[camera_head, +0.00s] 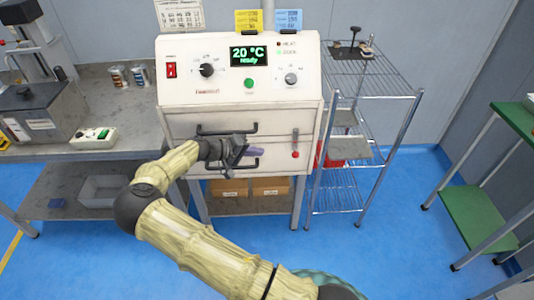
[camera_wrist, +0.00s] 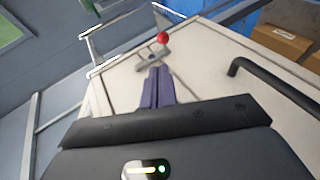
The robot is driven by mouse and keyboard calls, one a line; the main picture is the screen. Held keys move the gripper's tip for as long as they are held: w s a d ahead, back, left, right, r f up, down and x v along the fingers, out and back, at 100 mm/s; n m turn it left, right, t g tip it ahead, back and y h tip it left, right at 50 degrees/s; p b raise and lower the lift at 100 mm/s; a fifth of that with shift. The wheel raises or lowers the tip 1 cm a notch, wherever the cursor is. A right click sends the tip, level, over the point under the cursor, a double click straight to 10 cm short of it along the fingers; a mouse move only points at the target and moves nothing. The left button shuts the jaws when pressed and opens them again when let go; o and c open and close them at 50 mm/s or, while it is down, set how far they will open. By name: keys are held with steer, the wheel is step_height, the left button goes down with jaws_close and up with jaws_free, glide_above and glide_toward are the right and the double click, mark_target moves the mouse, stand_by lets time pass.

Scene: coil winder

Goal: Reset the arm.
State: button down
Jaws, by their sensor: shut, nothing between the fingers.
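My arm reaches up from the bottom of the head view to the front of a white oven-like machine (camera_head: 180,128). My gripper (camera_head: 256,151) is in front of the machine's lower front, near its dark handles. In the wrist view the purple-grey fingers (camera_wrist: 158,85) are together with nothing between them. Beyond their tips, a small lever with a red knob (camera_wrist: 163,38) shows on the white front. A black bar handle (camera_wrist: 270,80) is to the right of the fingers. The machine's display (camera_head: 248,55) reads 20 °C, ready.
A wire shelf rack (camera_head: 372,82) stands right of the machine, with small items on top. A grey bench (camera_head: 90,80) with equipment is at the left. A green-topped table (camera_head: 470,215) is at the far right. Cardboard boxes (camera_head: 270,187) sit under the machine. Blue floor lies clear between.

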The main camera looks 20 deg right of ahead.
steer(key=shift+a+r, duration=0.15)
steer(key=shift+a, duration=0.1)
stand_by(0.3)
steer(key=s+d+f+m+g+y, duration=0.2)
steer(key=s+d+y, duration=0.3)
steer(key=s, duration=0.3)
steer(key=s+a+r+n+t+y, duration=0.2)
steer(key=s+a+r+y, duration=0.3)
steer(key=s, duration=0.4)
steer(key=s+a+r+n+t+y, duration=0.1)
steer(key=s+a+r+t+y, duration=0.15)
steer(key=s+a+r, duration=0.45)
steer(key=w+d+p+v, duration=0.1)
steer(key=d+p+v, duration=0.2)
steer(key=p+v, duration=1)
steer(key=shift+r, duration=0.55)
